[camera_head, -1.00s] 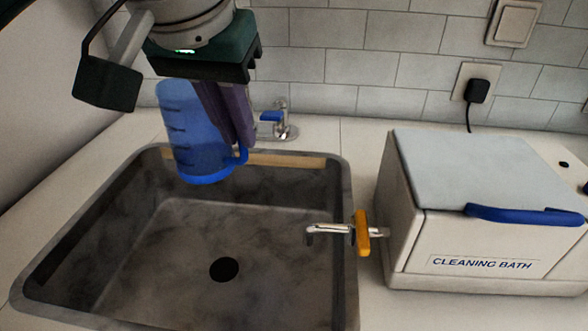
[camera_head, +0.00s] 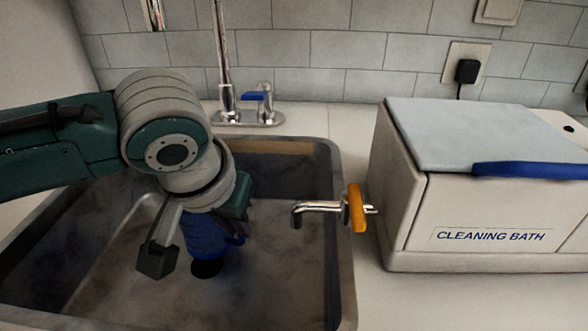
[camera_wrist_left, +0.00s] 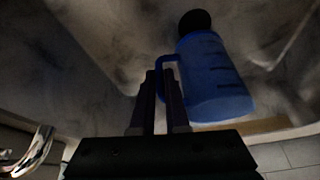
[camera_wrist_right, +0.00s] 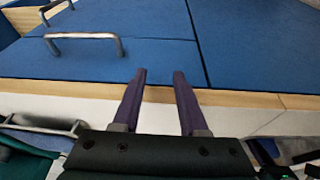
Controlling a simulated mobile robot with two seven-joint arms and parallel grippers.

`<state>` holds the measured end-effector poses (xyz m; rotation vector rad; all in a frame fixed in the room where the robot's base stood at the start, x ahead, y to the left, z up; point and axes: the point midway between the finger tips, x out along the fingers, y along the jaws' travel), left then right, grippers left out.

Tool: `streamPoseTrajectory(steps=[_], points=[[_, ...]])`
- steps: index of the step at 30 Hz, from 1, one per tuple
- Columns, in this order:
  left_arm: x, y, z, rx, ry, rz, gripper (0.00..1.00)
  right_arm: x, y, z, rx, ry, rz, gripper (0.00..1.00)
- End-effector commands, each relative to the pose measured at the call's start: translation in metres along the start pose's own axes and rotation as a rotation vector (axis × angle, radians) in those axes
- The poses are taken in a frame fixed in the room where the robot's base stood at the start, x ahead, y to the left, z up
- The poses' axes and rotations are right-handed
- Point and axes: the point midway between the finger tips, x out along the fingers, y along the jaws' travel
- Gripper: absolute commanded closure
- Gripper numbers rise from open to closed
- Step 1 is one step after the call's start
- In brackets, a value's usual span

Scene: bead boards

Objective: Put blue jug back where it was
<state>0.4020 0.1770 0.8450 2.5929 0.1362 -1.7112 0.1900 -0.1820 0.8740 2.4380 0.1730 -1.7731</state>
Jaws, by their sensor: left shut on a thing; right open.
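The blue jug (camera_head: 205,238) is inside the sink, mostly hidden behind my left wrist in the head view. In the left wrist view the translucent jug (camera_wrist_left: 212,82) shows dark level marks on its side. My left gripper (camera_head: 238,228) is shut on the jug's handle, and the purple fingers (camera_wrist_left: 160,78) meet there in the left wrist view. I cannot tell whether the jug touches the sink floor. My right gripper (camera_wrist_right: 158,78) is open and empty, in front of blue cabinet fronts.
The grey sink (camera_head: 343,245) has a black drain (camera_head: 206,268) beside the jug. A tall faucet (camera_head: 224,70) with a blue lever stands behind it. A spout with an orange handle (camera_head: 357,207) juts over the right rim from the cleaning bath (camera_head: 490,205). Blue cabinet fronts (camera_wrist_right: 150,65) have metal handles.

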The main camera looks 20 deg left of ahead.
Motion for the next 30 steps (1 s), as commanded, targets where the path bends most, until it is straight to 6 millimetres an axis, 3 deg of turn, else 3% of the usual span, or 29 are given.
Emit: streamPoseTrajectory(steps=[3, 15, 16, 23, 30], points=[[0.0148, 0.0006, 0.0063, 0.001, 0.001, 0.0, 1.0, 0.0066, -0.0003, 0.0024, 0.0, -0.001, 0.0, 0.58], [0.0184, 0.0008, 0.008, 0.0, 0.0, 0.001, 1.0, 0.0071, -0.0003, 0.0028, 0.0, -0.002, 0.0, 0.58], [0.0182, 0.0007, 0.0079, 0.001, 0.0, 0.001, 0.85, 0.0067, -0.0003, 0.0027, 0.0, -0.002, 0.0, 0.58], [0.0178, 0.0006, 0.0077, 0.001, 0.0, 0.0, 0.59, 0.0066, 0.0002, 0.0028, -0.002, -0.002, 0.001, 0.58], [0.0174, 0.0005, 0.0074, 0.001, 0.001, 0.0, 0.58, 0.0064, 0.0011, 0.0029, -0.005, -0.002, 0.004, 0.58]])
